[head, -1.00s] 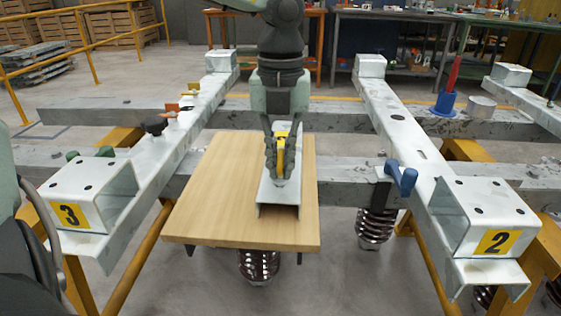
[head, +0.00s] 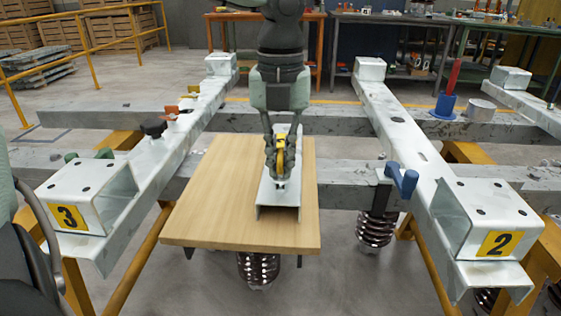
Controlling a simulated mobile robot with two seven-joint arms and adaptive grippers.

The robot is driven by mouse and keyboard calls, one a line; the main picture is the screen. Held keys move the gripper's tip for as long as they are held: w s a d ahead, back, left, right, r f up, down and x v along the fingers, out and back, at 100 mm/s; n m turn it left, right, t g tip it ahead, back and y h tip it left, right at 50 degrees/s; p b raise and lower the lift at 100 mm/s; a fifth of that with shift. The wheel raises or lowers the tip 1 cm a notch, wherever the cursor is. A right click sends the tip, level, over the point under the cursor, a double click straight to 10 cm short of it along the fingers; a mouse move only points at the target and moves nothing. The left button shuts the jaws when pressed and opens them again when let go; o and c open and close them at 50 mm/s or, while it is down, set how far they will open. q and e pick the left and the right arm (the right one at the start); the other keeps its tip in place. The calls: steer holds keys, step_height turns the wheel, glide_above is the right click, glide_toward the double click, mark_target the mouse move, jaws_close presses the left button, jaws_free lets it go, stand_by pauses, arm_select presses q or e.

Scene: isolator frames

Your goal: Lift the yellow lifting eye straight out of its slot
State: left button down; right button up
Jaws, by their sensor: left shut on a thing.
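The yellow lifting eye (head: 282,158) stands upright on a short grey steel channel piece (head: 285,212) in the middle of the head view. My left gripper (head: 278,166) reaches down from above, and its fingers are shut on the eye. The fingers hide part of the eye. The slot and the eye's lower end are too small and covered to make out, so I cannot tell any gap under it. My right gripper is not in view.
The channel piece rests on a wooden board (head: 215,205). Steel beams marked 3 (head: 68,217) and 2 (head: 495,243) flank it. A blue handle (head: 402,180) stands to the right. Black and orange knobs (head: 153,127) sit on the left beam.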

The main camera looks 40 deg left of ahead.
arm_select(q)
steer(key=shift+r, duration=0.7)
stand_by(1.2)
steer(key=shift+r, duration=0.15)
stand_by(0.4)
steer(key=shift+r+p, duration=1.45)
steer(key=shift+r, duration=1.45)
